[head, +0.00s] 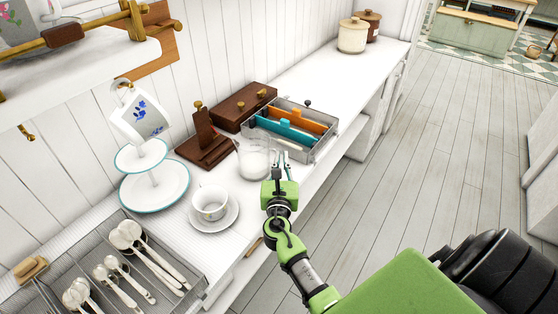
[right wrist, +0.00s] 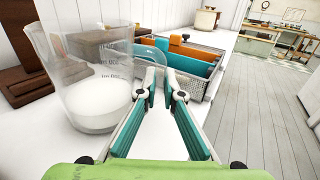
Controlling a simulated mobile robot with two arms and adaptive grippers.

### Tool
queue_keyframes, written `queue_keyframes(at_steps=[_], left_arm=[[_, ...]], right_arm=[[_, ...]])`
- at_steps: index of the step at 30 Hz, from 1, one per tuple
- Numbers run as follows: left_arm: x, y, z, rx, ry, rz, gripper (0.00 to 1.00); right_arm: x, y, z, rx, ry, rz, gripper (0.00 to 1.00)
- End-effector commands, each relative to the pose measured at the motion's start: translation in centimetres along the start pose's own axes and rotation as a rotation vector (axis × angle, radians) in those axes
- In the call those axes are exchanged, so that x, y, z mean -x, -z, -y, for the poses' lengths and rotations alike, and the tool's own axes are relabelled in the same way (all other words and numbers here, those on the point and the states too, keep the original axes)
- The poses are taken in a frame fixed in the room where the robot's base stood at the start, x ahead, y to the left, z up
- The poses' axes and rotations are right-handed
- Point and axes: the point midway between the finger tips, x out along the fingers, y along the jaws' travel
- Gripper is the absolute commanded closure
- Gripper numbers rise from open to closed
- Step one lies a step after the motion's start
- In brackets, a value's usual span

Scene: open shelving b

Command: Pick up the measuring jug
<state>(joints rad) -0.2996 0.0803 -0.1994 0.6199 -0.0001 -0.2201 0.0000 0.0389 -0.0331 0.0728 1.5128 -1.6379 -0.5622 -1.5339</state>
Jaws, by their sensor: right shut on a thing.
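The measuring jug (head: 254,160) is clear glass with dark printed marks and a white layer in its bottom. It stands upright at the white counter, and I cannot tell whether it touches the surface. In the right wrist view the jug (right wrist: 85,85) fills the left side, with its handle reaching to the fingers. My right gripper (head: 281,165) is at the jug's right side. In the right wrist view its teal-padded fingers (right wrist: 162,78) are closed on the jug's handle. My left gripper is not in view.
A grey mesh tray (head: 325,143) with teal and orange dividers is right behind the jug. A brown wooden stand (head: 207,150) is left of it. A white cup (head: 211,203) on a saucer and a tiered stand (head: 155,187) are nearer. The counter's front edge runs along the right.

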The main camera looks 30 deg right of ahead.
Motion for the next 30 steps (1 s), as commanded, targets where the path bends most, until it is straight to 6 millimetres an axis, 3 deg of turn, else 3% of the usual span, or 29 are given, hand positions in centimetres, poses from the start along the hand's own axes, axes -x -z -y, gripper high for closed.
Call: queue_keyframes(at_steps=[9,25,30], left_arm=[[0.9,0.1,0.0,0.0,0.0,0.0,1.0],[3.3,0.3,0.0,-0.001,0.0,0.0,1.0],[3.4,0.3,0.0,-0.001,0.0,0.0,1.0]], right_arm=[[-0.1,-3.2,0.0,-0.006,0.001,0.006,1.0],[4.4,-8.8,1.9,-0.005,-0.001,0.006,1.0],[6.3,-9.6,2.7,-0.003,-0.001,0.005,1.0]])
